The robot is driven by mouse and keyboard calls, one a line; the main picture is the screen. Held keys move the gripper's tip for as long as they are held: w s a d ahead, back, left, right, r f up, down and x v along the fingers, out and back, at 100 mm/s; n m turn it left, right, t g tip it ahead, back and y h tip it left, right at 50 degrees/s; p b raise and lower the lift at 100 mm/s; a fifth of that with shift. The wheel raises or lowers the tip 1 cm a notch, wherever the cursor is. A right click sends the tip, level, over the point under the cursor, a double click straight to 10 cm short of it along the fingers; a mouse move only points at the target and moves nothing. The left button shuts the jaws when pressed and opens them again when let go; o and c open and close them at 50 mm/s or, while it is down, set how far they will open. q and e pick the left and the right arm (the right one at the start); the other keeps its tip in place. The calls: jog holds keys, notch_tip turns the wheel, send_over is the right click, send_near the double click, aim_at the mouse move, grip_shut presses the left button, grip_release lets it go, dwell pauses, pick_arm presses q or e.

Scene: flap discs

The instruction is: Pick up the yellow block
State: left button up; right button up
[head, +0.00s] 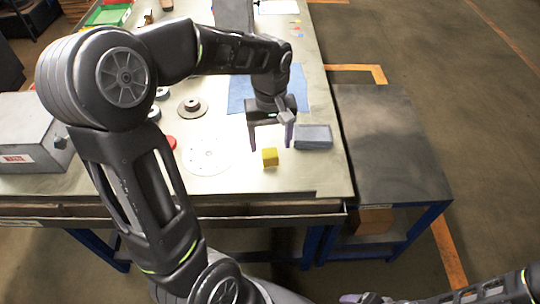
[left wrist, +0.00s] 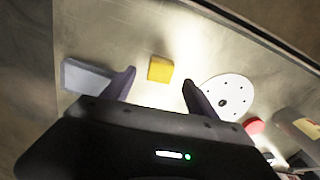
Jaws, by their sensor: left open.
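The yellow block (head: 270,157) lies on the workbench near its front edge, just in front of my left gripper. My left gripper (head: 270,146) is open and empty, pointing down over the bench. In the left wrist view the yellow block (left wrist: 160,69) shows beyond and between the two spread fingertips (left wrist: 160,76), apart from both. My right arm shows at the lower right of the head view. A part that may be its gripper (head: 362,298) is cut by the bottom edge, and its jaws cannot be made out.
A grey-blue block (head: 313,137) lies right of the yellow block. A white perforated disc (head: 206,156) lies to the left, with a red round piece (head: 171,142) beside it. A blue mat (head: 238,92) lies behind. A lower dark table (head: 390,140) adjoins the bench's right side.

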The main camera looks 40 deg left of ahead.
aim_at(270, 152)
pick_arm(q)
notch_tip(270, 152, down, 5)
jog(key=shift+f+p, duration=0.1)
jog(key=shift+p, duration=0.5)
jog(key=shift+c, duration=0.2)
jog(key=c, duration=1.4)
